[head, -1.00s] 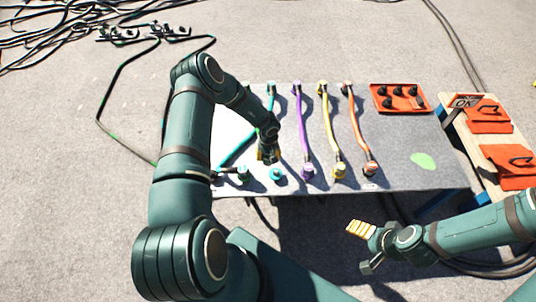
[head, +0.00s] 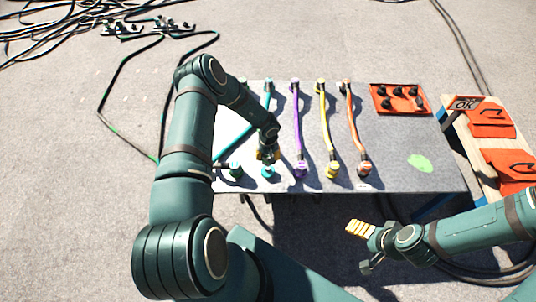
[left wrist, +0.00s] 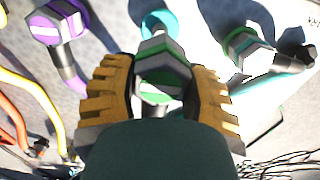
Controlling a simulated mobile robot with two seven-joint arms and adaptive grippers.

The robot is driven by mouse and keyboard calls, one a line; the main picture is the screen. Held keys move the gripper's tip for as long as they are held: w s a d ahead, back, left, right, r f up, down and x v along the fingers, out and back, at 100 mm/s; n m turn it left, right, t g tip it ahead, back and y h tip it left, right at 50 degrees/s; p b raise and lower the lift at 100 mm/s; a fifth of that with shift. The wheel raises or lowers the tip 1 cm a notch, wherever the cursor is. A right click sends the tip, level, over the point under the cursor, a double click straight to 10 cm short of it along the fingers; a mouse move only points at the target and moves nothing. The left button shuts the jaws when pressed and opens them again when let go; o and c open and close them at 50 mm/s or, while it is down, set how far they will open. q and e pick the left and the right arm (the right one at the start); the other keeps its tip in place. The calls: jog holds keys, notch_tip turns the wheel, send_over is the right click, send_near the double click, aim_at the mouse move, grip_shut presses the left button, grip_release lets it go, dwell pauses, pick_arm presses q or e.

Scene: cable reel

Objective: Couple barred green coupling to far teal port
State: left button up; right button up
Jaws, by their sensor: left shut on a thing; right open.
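My left gripper (head: 267,155) is over the near edge of the grey table. It is shut on a hex-shaped coupling with a green band (left wrist: 162,78), which sits between the yellow finger pads in the left wrist view. A teal port (head: 268,173) stands in the near row just below the gripper in the head view. A round teal port also shows above the held coupling in the left wrist view (left wrist: 160,22); whether they touch I cannot tell. A far-row teal end (head: 268,86) stands at the table's back. My right gripper (head: 362,246) is open and empty, off the table's near side.
A red tray (head: 398,99) is at the back right.

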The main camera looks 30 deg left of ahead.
pick_arm(q)
notch_tip(320, 180, down, 6)
jog(key=b, duration=0.3)
jog(key=shift+r+b, duration=0.1)
jog(key=shift+b, duration=0.25)
jog(key=shift+f+b, duration=0.4)
jog(key=shift+d+b, duration=0.1)
jog(key=shift+b, duration=0.2)
jog(key=shift+f+b, duration=0.4)
jog(key=shift+f, duration=0.05)
jog(key=o, duration=1.4)
jog(key=shift+c, duration=0.2)
notch_tip(320, 180, up, 12)
jog(key=shift+r, duration=0.1)
